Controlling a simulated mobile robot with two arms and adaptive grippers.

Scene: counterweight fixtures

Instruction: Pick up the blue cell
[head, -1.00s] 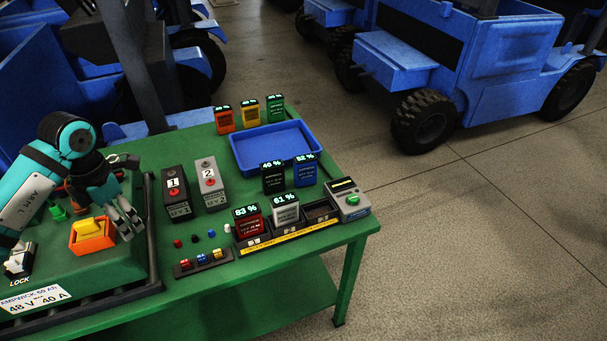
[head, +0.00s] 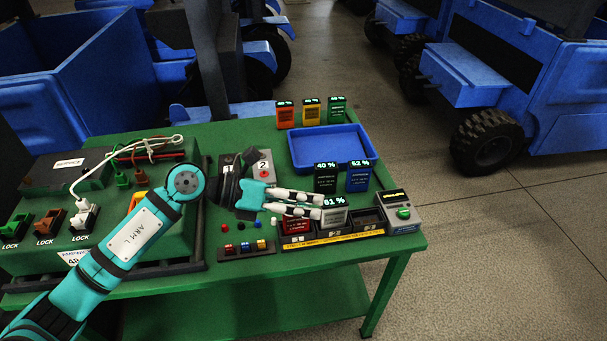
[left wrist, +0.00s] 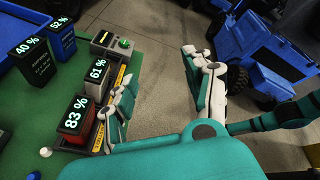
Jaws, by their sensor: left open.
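The blue cell (head: 359,178) stands upright on the green table (head: 200,136), right of the black cell (head: 326,179) and in front of the blue tray (head: 330,148). It also shows at the upper left of the left wrist view (left wrist: 62,38), reading 52 %. My left gripper (head: 321,206) is open and empty. In the head view its fingers point right, over the charging rack near the grey 61 % cell (head: 334,214), nearer the front edge than the blue cell. In the left wrist view the blue cell lies outside the fingers (left wrist: 158,68), to their left.
The charging rack (head: 330,238) holds the red cell (head: 298,224) and the grey cell. A grey box with a green knob (head: 402,213) stands at its right end. Orange, yellow and green cells stand behind the tray. Blue vehicles stand beyond the table.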

